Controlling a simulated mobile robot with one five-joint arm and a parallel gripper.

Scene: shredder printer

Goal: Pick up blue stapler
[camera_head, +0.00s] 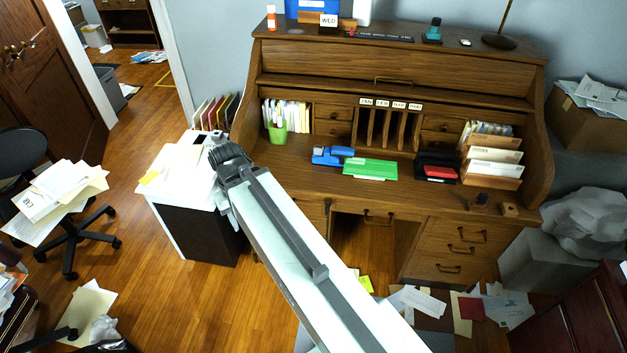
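A blue stapler (331,154) lies on the writing surface of a wooden roll-top desk (400,214), left of the middle. It sits just behind and left of a green folder or pad (371,169). My arm reaches up from the bottom of the picture toward the upper left. Its dark end, my gripper (222,150), is left of the stapler and apart from it, over the white cabinet beside the desk. The fingers are too small and dark to tell whether they are open or shut. I see nothing held.
A green cup (278,131) stands left of the stapler. A black tray with a red item (440,172) and letter racks are to the right. Papers lie on the floor.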

